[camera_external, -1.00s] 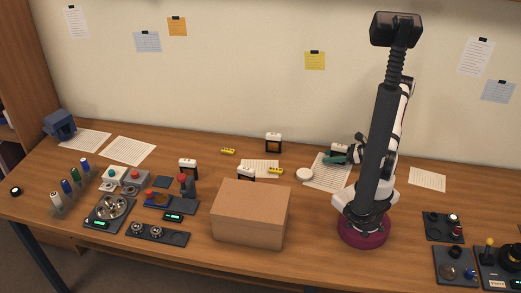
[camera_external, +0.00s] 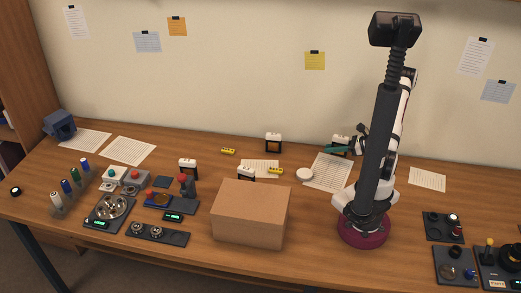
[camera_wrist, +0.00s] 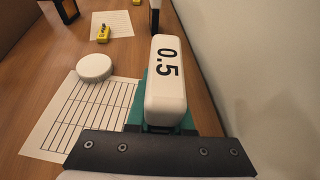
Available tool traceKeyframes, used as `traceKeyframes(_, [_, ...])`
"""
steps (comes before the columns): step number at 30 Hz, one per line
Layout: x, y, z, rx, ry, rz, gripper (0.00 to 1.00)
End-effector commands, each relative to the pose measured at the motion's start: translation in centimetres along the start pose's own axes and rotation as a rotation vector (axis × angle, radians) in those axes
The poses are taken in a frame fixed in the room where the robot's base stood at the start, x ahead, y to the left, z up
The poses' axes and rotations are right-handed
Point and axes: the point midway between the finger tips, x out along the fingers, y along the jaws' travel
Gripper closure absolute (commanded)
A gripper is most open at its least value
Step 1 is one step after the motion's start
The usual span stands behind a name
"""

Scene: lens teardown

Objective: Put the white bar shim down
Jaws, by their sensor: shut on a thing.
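The white bar shim (camera_wrist: 166,75) is a rounded white block marked "0.5". It fills the middle of the wrist view, with teal parts of my gripper (camera_wrist: 164,118) along its sides and near end. My gripper is shut on it. In the external view, the white bar shim (camera_external: 341,138) shows as a small white top beside the teal fingers of my gripper (camera_external: 338,149), left of my arm and near the wall. Its underside is hidden in the wrist view, and I cannot tell its height above the table.
A lined sheet (camera_wrist: 75,125) and a round white disc (camera_wrist: 95,67) lie left of the shim. A yellow block (camera_external: 276,171) and similar white-topped pieces (camera_external: 273,136) stand further left. A cardboard box (camera_external: 250,217) sits in front. The wall (camera_wrist: 255,70) is close on the right.

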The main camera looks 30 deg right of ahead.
Motion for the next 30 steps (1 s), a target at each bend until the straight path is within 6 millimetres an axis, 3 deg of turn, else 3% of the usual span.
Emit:
traceKeyframes(12, [-11.0,0.1,1.6,-0.001,0.002,-0.006,1.0])
traceKeyframes(18, [-13.3,0.1,2.0,0.0,0.001,-0.002,1.0])
traceKeyframes(23, [-12.7,0.4,2.7,-0.017,0.001,0.041,1.0])
traceKeyframes(26, [-10.5,1.2,4.6,-0.062,0.002,0.144,1.0])
traceKeyframes(30, [-6.1,3.8,8.5,-0.157,0.002,0.373,1.0])
